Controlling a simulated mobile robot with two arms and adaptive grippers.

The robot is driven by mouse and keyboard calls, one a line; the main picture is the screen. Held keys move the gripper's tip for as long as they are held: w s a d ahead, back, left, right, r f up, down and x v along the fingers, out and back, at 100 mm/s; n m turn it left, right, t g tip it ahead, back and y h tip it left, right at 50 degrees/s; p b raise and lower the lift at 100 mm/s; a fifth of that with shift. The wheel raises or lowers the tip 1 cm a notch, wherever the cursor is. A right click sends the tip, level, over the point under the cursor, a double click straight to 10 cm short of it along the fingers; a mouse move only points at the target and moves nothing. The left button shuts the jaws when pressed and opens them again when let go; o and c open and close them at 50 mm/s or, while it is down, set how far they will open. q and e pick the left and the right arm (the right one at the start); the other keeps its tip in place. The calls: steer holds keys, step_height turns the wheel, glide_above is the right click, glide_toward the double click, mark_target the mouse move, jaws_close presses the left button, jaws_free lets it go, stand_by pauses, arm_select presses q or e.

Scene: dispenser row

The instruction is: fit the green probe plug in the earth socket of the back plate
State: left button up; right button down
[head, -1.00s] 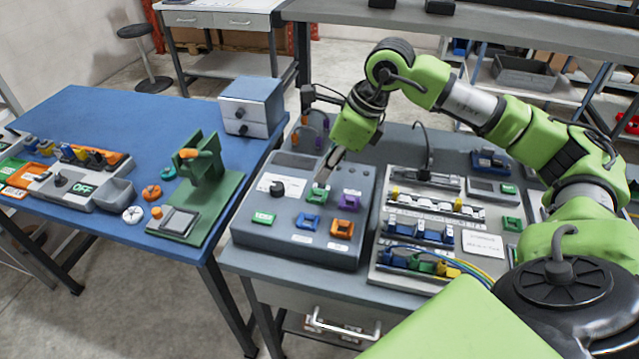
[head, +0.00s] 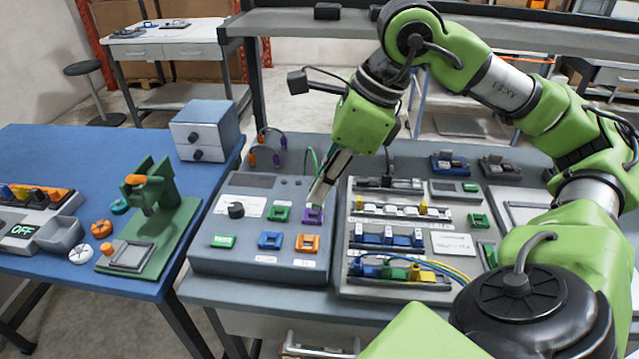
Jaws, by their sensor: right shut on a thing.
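My right gripper (head: 318,202) is shut, with its fingertips in front of the purple socket (head: 312,216) on the grey tester box (head: 256,266). A green cord (head: 309,160) loops behind its fingers. The fingers hide the held thing, seemingly the green probe plug. The back plate (head: 345,287) lies to the right of the box and carries several rails of terminals. Its lowest rail has blue, green (head: 395,273) and yellow (head: 421,276) terminals; I cannot tell which opening is the earth socket. My left gripper is not in view.
The tester box also has green (head: 280,213), blue (head: 270,240) and orange (head: 307,243) sockets. Orange and purple probes on cords stand behind it. A blue table (head: 100,150) at left holds a green stand (head: 160,212) and a drawer box (head: 204,130). Cables curve over the plate's lower right.

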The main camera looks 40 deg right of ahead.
steer(key=shift+r+p, duration=0.9)
steer(key=shift+r, duration=0.15)
stand_by(0.6)
steer(key=shift+r+p, duration=1.4)
steer(key=shift+r, duration=0.1)
steer(key=shift+f, duration=0.1)
